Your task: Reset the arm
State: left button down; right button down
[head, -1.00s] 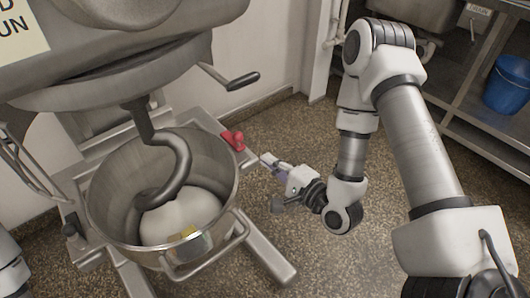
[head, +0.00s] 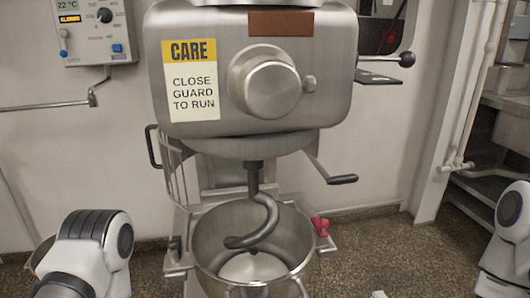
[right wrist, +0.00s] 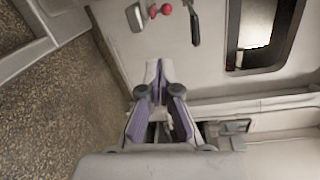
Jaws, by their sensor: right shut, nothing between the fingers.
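My right gripper (right wrist: 157,88) shows in the right wrist view with its purple-grey fingers together and nothing between them. It points toward a pale wall and floor, clear of contact as far as this view shows. In the head view only a part of my right arm shows at the right edge, and a small pale piece at the bottom edge may belong to it. A part of my left arm shows at the lower left of the head view; my left gripper is out of sight.
A large steel mixer (head: 335,55) stands ahead with a dough hook (head: 268,222) in its steel bowl (head: 212,235). A red knob (head: 320,226) sits right of the bowl. A control box (head: 95,32) hangs on the wall. Speckled floor (head: 400,245) is open right of the mixer.

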jog(key=s+a+r+n+g+p, duration=0.1)
jog(key=s+a+n+g+p, duration=0.45)
jog(key=p, duration=0.85)
jog(key=s+d+f+n+g+h+p, duration=0.1)
jog(key=s+d+f+n+g+h, duration=0.1)
jog(key=s+n+g, duration=0.3)
jog(key=s+d+f+n+g+h+p, duration=0.2)
jog(key=s+f+n+g, duration=0.3)
jog(key=s, duration=0.6)
jog(key=shift+d+n+g, duration=0.45)
jog(key=shift+d+g, duration=0.1)
jog(key=shift+d, duration=0.15)
